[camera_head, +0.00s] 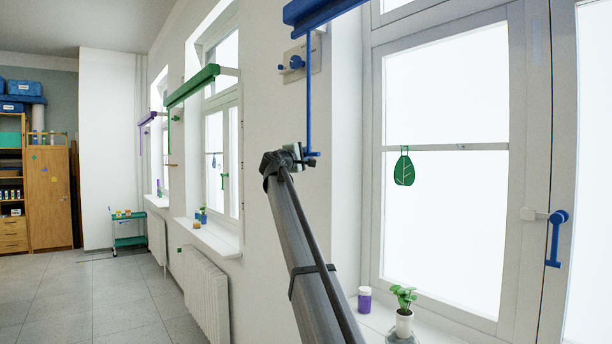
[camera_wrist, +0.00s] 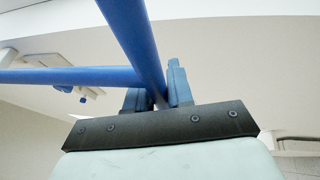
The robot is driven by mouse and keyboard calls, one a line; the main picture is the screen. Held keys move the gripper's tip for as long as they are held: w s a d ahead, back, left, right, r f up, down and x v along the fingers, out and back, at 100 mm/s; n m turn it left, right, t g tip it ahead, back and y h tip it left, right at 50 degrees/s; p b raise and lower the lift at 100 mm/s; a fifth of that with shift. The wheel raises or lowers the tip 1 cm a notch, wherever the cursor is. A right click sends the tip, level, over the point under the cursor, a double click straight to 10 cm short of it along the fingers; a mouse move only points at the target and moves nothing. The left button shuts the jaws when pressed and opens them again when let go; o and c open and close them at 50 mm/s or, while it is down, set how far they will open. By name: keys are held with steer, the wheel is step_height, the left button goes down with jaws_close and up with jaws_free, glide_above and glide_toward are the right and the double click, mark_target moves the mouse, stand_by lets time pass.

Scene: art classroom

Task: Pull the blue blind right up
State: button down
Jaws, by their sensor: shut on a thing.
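The blue blind's roller bar (camera_head: 318,10) is at the top of the near window, partly out of frame. No blue fabric shows over the visible pane. A thin blue pull rod (camera_head: 309,95) hangs from the bar beside the wall edge, with a short crosspiece at its lower end. My gripper (camera_head: 304,155) is at that lower end. In the wrist view, the fingers of my gripper (camera_wrist: 157,92) are shut where the blue rod (camera_wrist: 135,45) meets the blue crosspiece (camera_wrist: 60,76). The fingers hide the exact contact.
A wall plate with a blue knob (camera_head: 296,62) is beside the rod. A potted plant (camera_head: 404,312) and a purple jar (camera_head: 364,299) stand on the sill. A green blind (camera_head: 194,86) is farther along.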

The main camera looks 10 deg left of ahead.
steer(key=shift+w+r, duration=0.1)
steer(key=shift+r, duration=1.3)
steer(key=shift+r, duration=0.1)
steer(key=c, duration=1.1)
jaws_free()
steer(key=v, duration=1.4)
